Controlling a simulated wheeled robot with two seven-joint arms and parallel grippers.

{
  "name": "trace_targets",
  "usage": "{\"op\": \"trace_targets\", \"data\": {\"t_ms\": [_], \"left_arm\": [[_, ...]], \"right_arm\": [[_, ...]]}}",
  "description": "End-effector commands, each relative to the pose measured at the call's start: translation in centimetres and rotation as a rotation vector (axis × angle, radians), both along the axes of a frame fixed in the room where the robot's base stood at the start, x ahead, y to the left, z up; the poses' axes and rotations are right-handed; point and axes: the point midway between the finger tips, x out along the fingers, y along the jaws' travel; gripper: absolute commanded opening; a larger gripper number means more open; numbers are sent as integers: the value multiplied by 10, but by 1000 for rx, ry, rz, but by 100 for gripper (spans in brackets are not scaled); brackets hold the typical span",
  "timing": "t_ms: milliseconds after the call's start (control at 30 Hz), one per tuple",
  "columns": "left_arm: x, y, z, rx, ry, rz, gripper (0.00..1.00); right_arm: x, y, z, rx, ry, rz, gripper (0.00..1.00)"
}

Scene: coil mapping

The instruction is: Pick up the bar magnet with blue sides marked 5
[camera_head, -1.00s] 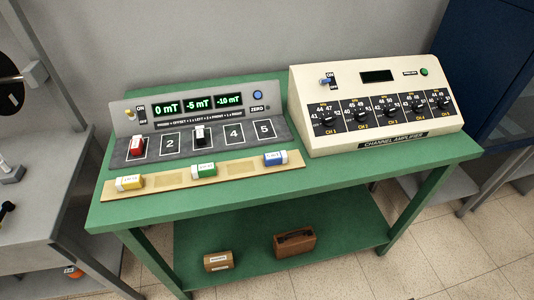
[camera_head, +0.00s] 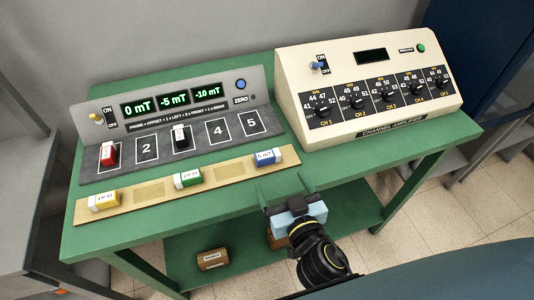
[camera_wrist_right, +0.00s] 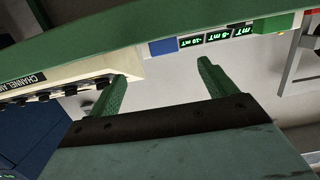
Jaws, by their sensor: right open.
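The bar magnet with blue sides (camera_head: 267,157), its white face marked 5 mT, lies at the right end of a tan strip (camera_head: 228,167) on the green bench. My right gripper (camera_head: 283,186) is open and empty near the bench's front edge, below and slightly right of this magnet in the head view, and apart from it. In the right wrist view, the blue magnet (camera_wrist_right: 163,47) shows beyond the open fingers (camera_wrist_right: 162,70), close to the line between them. My left gripper is not in view.
A yellow magnet (camera_head: 104,200) and a green magnet (camera_head: 187,178) share the strip. Red (camera_head: 109,154) and black (camera_head: 181,138) pieces stand on the numbered panel behind. The cream channel amplifier (camera_head: 370,90) stands right of the blue magnet. Bench top in front of the strip is clear.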

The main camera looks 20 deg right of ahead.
Motion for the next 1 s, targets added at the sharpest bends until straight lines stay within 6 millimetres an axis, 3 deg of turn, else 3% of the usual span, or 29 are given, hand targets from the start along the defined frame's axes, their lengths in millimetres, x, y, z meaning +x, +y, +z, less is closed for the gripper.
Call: {"op": "trace_targets", "data": {"t_ms": [200, 500, 800, 1000], "left_arm": [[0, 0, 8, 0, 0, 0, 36], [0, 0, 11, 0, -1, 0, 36], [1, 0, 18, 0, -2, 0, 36], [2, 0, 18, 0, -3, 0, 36]], "right_arm": [[38, 2, -4, -2, -2, 2, 84], [59, 2, -8, -2, 1, 1, 84], [98, 3, -12, -3, 0, 1, 84], [106, 4, -14, -1, 2, 1, 84]]}}
